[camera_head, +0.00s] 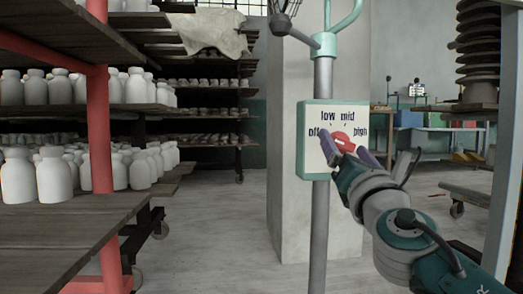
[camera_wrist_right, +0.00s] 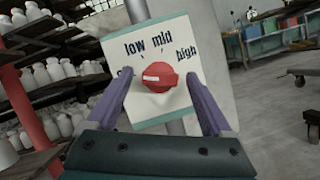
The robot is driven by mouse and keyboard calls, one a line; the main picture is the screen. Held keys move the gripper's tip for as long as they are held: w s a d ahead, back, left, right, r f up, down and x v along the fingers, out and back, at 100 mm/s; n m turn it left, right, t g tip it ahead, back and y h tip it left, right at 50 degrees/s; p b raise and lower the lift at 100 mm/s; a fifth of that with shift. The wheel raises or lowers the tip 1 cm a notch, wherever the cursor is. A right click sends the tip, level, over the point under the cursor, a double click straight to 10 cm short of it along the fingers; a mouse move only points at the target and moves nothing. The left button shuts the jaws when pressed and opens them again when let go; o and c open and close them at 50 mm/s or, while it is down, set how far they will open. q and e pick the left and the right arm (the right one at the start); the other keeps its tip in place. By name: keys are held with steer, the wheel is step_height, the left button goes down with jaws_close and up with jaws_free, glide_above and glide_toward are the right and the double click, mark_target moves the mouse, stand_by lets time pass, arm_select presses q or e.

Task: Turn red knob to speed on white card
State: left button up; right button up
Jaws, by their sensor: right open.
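A red knob (camera_head: 343,140) sits on a white panel (camera_head: 313,112) with teal edges, fixed to a grey pole and printed with off, low, mid and high. In the right wrist view the knob (camera_wrist_right: 160,84) shows a pale mark lying roughly level; I cannot tell surely which word it points to. My right gripper (camera_head: 349,153) is open, its purple fingers on either side of the knob in the right wrist view (camera_wrist_right: 160,74). Contact is unclear. The left finger partly covers the word off there. My left gripper is out of view. I cannot make out a separate white card.
Shelves with white bottles (camera_head: 80,172) and a red post (camera_head: 99,130) stand at the left. A pale pillar (camera_head: 285,200) stands behind the pole (camera_head: 322,230). A rack of dark discs (camera_head: 478,50) is at the right. The floor left of the pillar is clear.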

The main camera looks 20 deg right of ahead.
steer(key=shift+w, duration=0.15)
steer(key=shift+c, duration=0.2)
jaws_close()
steer(key=shift+r, duration=0.1)
stand_by(0.4)
